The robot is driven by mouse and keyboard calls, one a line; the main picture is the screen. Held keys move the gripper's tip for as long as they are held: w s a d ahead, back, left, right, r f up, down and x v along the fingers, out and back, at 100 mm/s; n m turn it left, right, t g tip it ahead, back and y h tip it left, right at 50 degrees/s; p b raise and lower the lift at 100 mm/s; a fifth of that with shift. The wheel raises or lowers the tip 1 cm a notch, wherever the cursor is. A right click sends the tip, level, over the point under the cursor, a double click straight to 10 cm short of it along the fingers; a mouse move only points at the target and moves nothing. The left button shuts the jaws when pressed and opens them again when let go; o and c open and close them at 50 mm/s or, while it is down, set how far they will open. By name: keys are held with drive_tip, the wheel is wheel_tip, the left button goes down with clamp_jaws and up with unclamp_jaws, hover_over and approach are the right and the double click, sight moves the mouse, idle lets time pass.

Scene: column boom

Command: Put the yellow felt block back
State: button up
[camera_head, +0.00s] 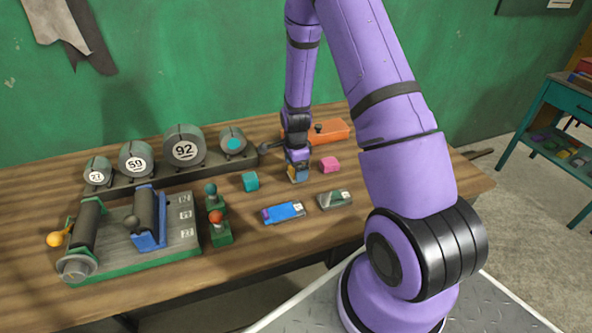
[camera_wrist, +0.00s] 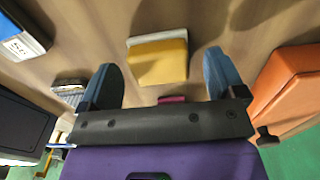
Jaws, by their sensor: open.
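The yellow felt block (camera_wrist: 158,58) lies on the wooden bench in the wrist view, just ahead of my fingers and in line with the gap between them. My gripper (camera_wrist: 160,66) is open, its two blue fingers spread left and right, with bare bench showing between each finger and the block. In the head view my gripper (camera_head: 298,175) points down low over the bench, and it mostly hides the yellow block there. Whether the fingers reach down beside the block is hard to tell.
A pink block (camera_head: 330,164), teal block (camera_head: 250,181), orange box (camera_head: 330,130), blue case (camera_head: 283,212) and green-grey case (camera_head: 334,199) lie close around. Numbered rollers (camera_head: 184,146) stand on a rack at the back left. A green roller fixture (camera_head: 175,238) fills the left. The front right bench is clear.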

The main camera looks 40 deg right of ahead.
drive_tip(key=s+a+r+n+t, duration=0.1)
drive_tip(key=s+a+r+n, duration=0.2)
drive_tip(key=r, duration=0.8)
drive_tip(key=s+a+r+n+t, duration=0.1)
drive_tip(key=s+a+r+n, duration=0.2)
drive_tip(key=r, duration=0.8)
drive_tip(key=s+a+r+n+t, duration=0.1)
drive_tip(key=s+a+r+n, duration=0.2)
drive_tip(key=r, duration=0.7)
drive_tip(key=s+a+r+n+t, duration=0.1)
drive_tip(key=s+a+r+n, duration=0.1)
drive_tip(key=s+r+n, duration=0.3)
drive_tip(key=s+a+r+n+t, duration=0.1)
drive_tip(key=s+r+n, duration=0.4)
drive_tip(key=s, duration=0.7)
drive_tip(key=shift+s+a+n, duration=0.3)
drive_tip(key=shift+a+n, duration=0.25)
drive_tip(key=shift+n, duration=0.55)
drive_tip(key=shift+r, duration=0.1)
